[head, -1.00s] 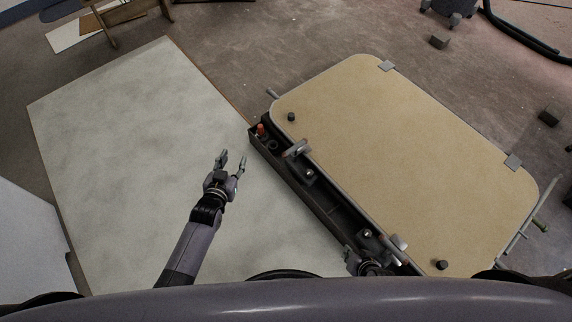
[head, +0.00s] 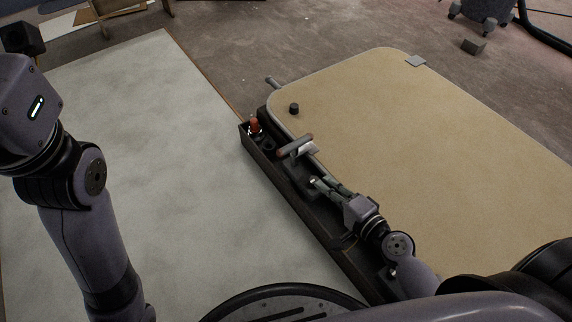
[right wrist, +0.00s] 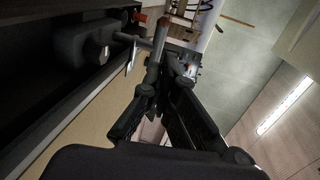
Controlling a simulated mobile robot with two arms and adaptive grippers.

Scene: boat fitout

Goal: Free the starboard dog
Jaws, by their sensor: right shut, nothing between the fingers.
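One dog (head: 295,145), a grey T-shaped handle with a brownish end, sits at the hatch's near-left edge in the head view. I cannot tell whether it is the starboard one. My right gripper (head: 325,186) is shut and empty over the dark trough, just below this dog and apart from it. In the right wrist view the shut fingers (right wrist: 160,82) point toward a bar with a brownish end (right wrist: 157,38). The tan hatch panel (head: 430,150) lies right of the trough. My left arm stands at the left; its fingers are out of view.
The dark trough (head: 285,205) runs along the hatch edge and holds an orange-red item (head: 254,125) at its far end. A black knob (head: 294,108) stands on the panel. The pale board (head: 180,180) to the left is clear. A dark block (head: 474,46) lies on the floor behind.

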